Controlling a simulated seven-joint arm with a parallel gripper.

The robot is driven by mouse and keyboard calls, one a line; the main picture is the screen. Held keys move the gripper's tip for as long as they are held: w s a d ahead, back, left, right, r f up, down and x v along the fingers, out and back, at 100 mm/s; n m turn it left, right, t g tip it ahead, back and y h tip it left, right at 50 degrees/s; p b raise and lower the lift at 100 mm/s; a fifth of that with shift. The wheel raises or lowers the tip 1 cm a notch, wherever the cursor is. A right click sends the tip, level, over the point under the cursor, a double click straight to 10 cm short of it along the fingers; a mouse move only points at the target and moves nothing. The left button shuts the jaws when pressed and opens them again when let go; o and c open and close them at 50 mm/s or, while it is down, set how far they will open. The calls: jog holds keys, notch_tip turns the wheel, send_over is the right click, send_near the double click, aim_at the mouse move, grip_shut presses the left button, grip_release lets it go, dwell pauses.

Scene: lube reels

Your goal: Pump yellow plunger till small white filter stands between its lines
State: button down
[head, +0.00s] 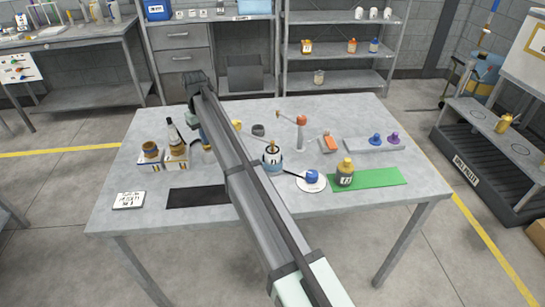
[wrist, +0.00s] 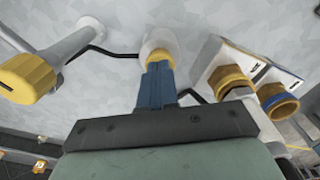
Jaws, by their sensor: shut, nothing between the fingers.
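My gripper (wrist: 160,78) has blue fingers, shut and empty. It points down at a yellow-topped part (wrist: 160,55) with a pale round body, probably the yellow plunger. The fingertips overlap its top; whether they touch cannot be told. In the head view, the gripper (head: 205,134) is mostly hidden behind my arm, above a pale object (head: 208,147).
Brown jars (head: 150,150) on white blocks and a dark bottle (head: 175,130) stand left of my gripper. Right of my arm are a blue-white pot (head: 272,158), an orange-topped post (head: 301,130) and a yellow-capped bottle (head: 345,176).

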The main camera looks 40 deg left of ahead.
jog(key=shift+r, duration=0.1)
notch_tip(320, 180, up, 7)
jog(key=shift+r, duration=0.15)
dwell(0.9)
dwell(1.3)
